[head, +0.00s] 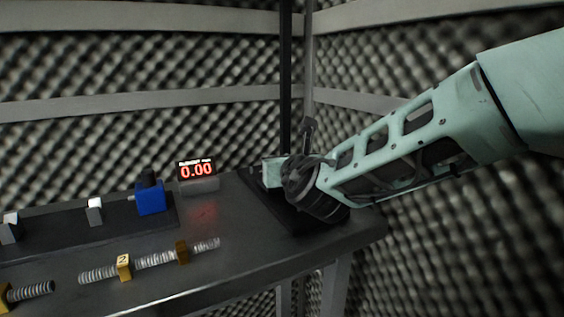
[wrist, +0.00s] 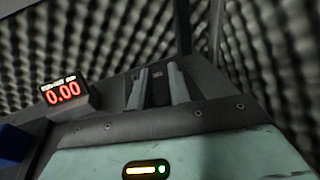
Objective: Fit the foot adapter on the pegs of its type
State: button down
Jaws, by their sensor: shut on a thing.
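My gripper (wrist: 158,78) shows in the wrist view as two pale fingers with a narrow gap, shut on a small dark piece that barely shows. I take it for the foot adapter, but its shape is hidden. In the head view, my gripper (head: 273,171) is at the far right part of the bench, over or beside a dark plate (head: 297,218). My wrist covers much of that spot. I cannot make out pegs in either view, nor whether the held piece touches anything.
A display reading 0.00 (head: 197,171) stands left of my gripper, also in the wrist view (wrist: 63,91). Further left are a blue block (head: 150,198) and a dark rail (head: 70,235) with pale blocks. Ribbed rods with yellow tags (head: 124,266) lie in front. Foam walls and a dark post (head: 285,80) rise behind.

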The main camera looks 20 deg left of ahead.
jog(key=shift+f+b, duration=0.3)
jog(key=c, duration=1.2)
grip_release()
jog(key=shift+c, duration=0.2)
jog(key=v, duration=1.7)
jog(key=shift+s+d, duration=0.15)
